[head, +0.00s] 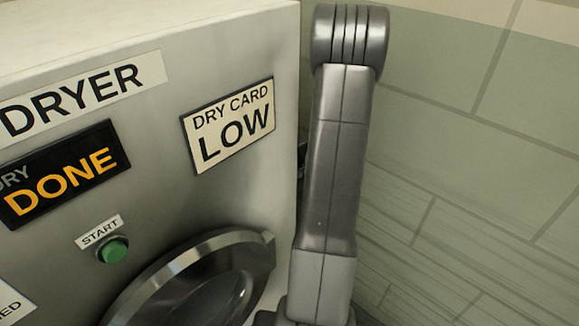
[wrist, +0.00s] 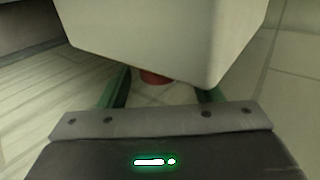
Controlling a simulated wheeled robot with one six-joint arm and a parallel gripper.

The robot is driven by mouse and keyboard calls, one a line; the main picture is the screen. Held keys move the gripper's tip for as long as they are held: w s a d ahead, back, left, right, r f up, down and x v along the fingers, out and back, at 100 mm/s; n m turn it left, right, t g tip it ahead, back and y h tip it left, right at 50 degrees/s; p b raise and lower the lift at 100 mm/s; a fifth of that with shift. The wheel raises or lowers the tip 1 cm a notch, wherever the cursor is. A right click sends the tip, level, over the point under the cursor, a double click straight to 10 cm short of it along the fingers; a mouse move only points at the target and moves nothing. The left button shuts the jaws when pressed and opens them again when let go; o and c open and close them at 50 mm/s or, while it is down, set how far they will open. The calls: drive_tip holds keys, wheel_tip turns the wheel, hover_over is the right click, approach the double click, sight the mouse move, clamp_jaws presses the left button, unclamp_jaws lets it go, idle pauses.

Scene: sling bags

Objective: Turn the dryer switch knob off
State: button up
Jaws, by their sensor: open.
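The dryer (head: 240,65) fills the left of the head view, a pale metal cabinet. Its black display (head: 62,173) reads "DONE" in orange. A green button (head: 113,249) sits under a START label. No switch knob can be made out for certain in the head view. In the wrist view, my gripper (wrist: 165,92) is open, with green fingers apart. A red piece (wrist: 155,77) shows between the fingers, partly hidden behind a large pale block (wrist: 170,35); I cannot tell what it is. My gripper is not visible in the head view.
A card (head: 230,125) on the dryer front reads "DRY CARD LOW". The round door (head: 190,275) with a metal rim is below it. My grey arm stands upright beside the dryer's right edge. A tiled wall (head: 470,130) is behind on the right.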

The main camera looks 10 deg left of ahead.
drive_tip(key=shift+a+f, duration=0.25)
drive_tip(key=shift+a, duration=0.05)
drive_tip(key=shift+w, duration=0.1)
drive_tip(key=c, duration=1)
